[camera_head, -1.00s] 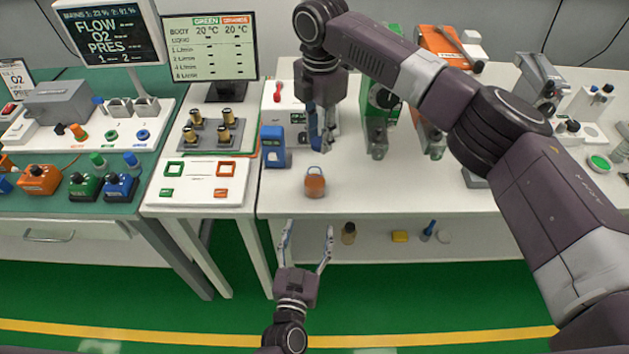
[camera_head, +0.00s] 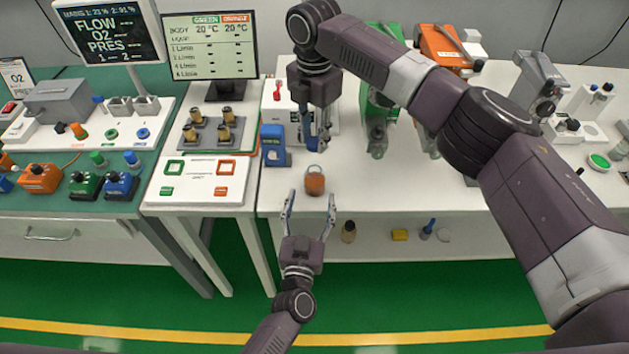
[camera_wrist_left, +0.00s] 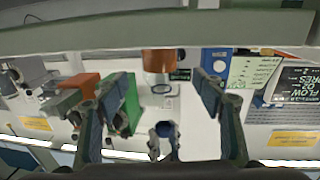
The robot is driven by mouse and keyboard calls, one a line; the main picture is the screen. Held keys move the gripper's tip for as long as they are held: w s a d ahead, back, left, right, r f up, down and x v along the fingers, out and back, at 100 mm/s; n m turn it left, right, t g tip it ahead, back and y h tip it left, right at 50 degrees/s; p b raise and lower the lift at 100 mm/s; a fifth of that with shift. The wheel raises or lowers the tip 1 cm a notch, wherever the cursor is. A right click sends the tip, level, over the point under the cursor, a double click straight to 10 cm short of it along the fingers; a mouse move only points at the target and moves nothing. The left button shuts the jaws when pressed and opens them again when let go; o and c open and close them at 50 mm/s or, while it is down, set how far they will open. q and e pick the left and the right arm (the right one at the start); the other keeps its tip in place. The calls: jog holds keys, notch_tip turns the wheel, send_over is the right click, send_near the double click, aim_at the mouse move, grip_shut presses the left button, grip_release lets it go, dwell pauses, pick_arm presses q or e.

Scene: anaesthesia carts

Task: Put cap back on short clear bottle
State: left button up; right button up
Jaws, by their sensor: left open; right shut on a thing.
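A short bottle (camera_head: 314,185), orange in its lower part with a clear bluish ring at its top, stands upright near the front edge of the white table. It also shows in the left wrist view (camera_wrist_left: 158,58). My left gripper (camera_head: 310,202) is open and empty just in front of it, fingers pointing at it and apart. My right gripper (camera_head: 318,146) is shut just behind and above the bottle, pointing down. A dark blue round thing (camera_wrist_left: 166,129), apparently the cap, shows at its tips in the left wrist view; the head view hardly shows it.
A blue device (camera_head: 273,146) stands left of my right gripper. Green (camera_head: 379,105) and orange (camera_head: 443,45) machines stand behind on the right. Several small items, including a yellow block (camera_head: 399,235), lie on a lower shelf. The table right of the bottle is clear.

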aim_at(313, 189)
pick_arm(q)
jog(key=w, duration=0.4)
jog(key=w+d, duration=0.1)
jog(key=w, duration=0.1)
jog(key=shift+w, duration=0.4)
jog(key=shift+c, duration=0.2)
grip_shut()
pick_arm(e)
jog(key=shift+f, duration=2.5)
